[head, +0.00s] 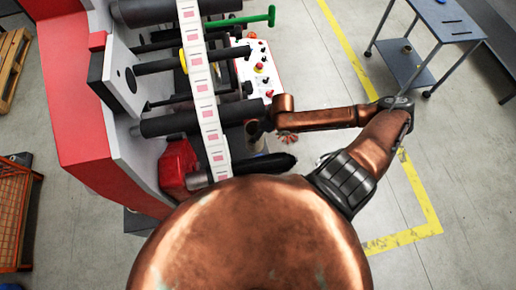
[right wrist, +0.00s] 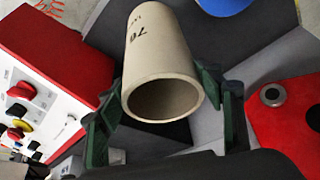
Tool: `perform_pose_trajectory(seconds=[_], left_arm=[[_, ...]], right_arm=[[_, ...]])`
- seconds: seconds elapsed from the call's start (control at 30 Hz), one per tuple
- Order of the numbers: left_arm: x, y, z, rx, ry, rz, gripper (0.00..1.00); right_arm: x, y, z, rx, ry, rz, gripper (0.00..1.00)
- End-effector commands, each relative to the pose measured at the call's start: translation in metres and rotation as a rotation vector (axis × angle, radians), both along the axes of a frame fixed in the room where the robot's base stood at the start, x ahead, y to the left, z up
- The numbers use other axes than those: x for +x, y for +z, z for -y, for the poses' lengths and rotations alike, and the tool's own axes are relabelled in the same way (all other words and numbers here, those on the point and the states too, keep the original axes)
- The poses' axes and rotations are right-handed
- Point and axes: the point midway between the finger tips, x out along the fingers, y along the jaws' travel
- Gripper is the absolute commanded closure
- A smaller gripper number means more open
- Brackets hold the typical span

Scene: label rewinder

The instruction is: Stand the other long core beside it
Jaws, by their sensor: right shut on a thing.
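A tan cardboard core (right wrist: 158,50) marked "76" fills the middle of the right wrist view, its open end facing the camera. My right gripper (right wrist: 165,108) has its green fingers on both sides of the core and is shut on it. In the head view my right arm reaches in from the right, and the right gripper (head: 258,128) is beside the machine's rollers, mostly hidden, so the core cannot be made out clearly there. My left gripper is not in view. I cannot make out another standing core.
The label rewinder (head: 85,110) stands at left with black rollers and a label web (head: 202,90). A control panel (head: 258,68) with buttons is close to my right arm; it also shows in the wrist view (right wrist: 40,75). A grey cart (head: 440,20) stands at upper right.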

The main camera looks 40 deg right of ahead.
Motion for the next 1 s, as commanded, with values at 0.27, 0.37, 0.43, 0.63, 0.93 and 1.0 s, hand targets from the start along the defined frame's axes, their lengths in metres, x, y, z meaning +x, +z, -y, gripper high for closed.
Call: perform_pose_trajectory(seconds=[0.27, 0.37, 0.43, 0.63, 0.93, 1.0], left_arm=[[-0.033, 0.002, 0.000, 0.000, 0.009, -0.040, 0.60], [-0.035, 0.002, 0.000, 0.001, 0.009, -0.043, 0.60], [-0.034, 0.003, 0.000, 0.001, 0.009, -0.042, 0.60], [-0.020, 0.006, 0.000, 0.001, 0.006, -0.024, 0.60], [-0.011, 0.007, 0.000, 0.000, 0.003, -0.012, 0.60], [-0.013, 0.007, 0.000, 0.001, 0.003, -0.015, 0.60]], right_arm=[[0.000, -0.047, -0.001, 0.001, -0.003, -0.003, 0.83], [0.000, -0.056, 0.000, 0.001, -0.005, -0.002, 0.83], [-0.001, -0.063, -0.001, 0.002, -0.004, -0.002, 0.83], [-0.001, -0.090, 0.000, 0.001, -0.006, -0.003, 0.83], [-0.001, -0.096, 0.000, 0.000, -0.003, -0.001, 0.83], [-0.001, -0.096, 0.000, 0.000, -0.003, -0.001, 0.83]])
